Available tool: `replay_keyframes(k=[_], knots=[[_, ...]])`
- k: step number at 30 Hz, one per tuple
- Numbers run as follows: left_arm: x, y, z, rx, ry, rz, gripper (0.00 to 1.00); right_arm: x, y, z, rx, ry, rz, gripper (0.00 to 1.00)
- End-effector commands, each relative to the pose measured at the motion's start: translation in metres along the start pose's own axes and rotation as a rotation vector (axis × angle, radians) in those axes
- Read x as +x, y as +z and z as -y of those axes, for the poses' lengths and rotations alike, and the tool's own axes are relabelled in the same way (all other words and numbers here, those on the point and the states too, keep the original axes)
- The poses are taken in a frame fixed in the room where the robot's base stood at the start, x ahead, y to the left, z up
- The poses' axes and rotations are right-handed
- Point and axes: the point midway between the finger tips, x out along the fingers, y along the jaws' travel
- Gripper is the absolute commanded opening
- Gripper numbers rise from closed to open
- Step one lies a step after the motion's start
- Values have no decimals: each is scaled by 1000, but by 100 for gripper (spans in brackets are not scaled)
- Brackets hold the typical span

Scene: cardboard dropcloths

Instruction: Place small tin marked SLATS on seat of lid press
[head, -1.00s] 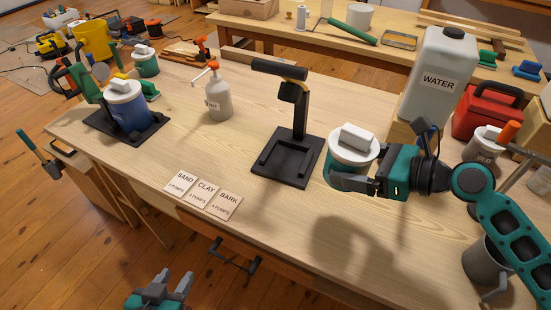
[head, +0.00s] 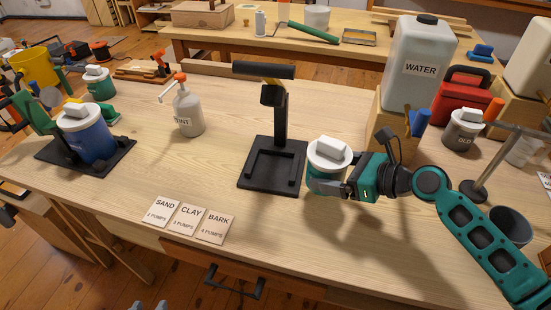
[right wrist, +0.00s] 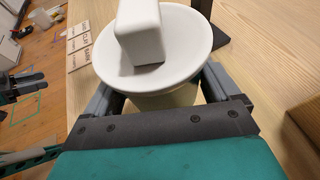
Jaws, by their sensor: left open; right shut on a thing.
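My right gripper (head: 338,188) is shut on a small teal tin (head: 322,184) with a white lid and blocky white knob. No lettering shows on the tin. In the right wrist view the lid (right wrist: 190,62) sits between the fingers. The tin is upright, just right of the black lid press (head: 281,120), whose square framed seat (head: 270,168) is empty. I cannot tell how far the tin is above the table. My left gripper (head: 150,305) barely shows at the bottom edge of the head view; it is open and empty.
SAND, CLAY and BARK cards (head: 188,219) lie at the front edge. A pump bottle (head: 187,112) stands left of the press. A blue tin (head: 88,138) sits in a black fixture at left. A WATER jug (head: 415,65) and a grey OLD tin (head: 463,130) stand at right.

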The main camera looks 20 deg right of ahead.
Motion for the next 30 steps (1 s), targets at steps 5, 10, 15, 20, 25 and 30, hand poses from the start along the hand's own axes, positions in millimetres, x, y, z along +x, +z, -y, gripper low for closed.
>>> replay_keyframes(k=[5, 10, 15, 20, 25, 30], knots=[[1, 0, 0, 0, 0, -1, 43, 37, 18, 0, -1, 0, 7, 51], [2, 2, -1, -2, 1, 0, 43, 73, 33, 0, -2, 0, 7, 51], [4, 3, -2, -6, 3, -2, 43, 107, 46, 0, 0, 1, 6, 51], [4, 0, -3, -8, 6, -6, 43, 124, 53, 0, 1, 1, 4, 51], [7, 3, -4, -8, 8, -5, 43, 130, 47, 0, 1, 0, 0, 51], [14, 12, -8, -13, 18, 1, 43, 139, 23, 0, 0, -1, -2, 51]])
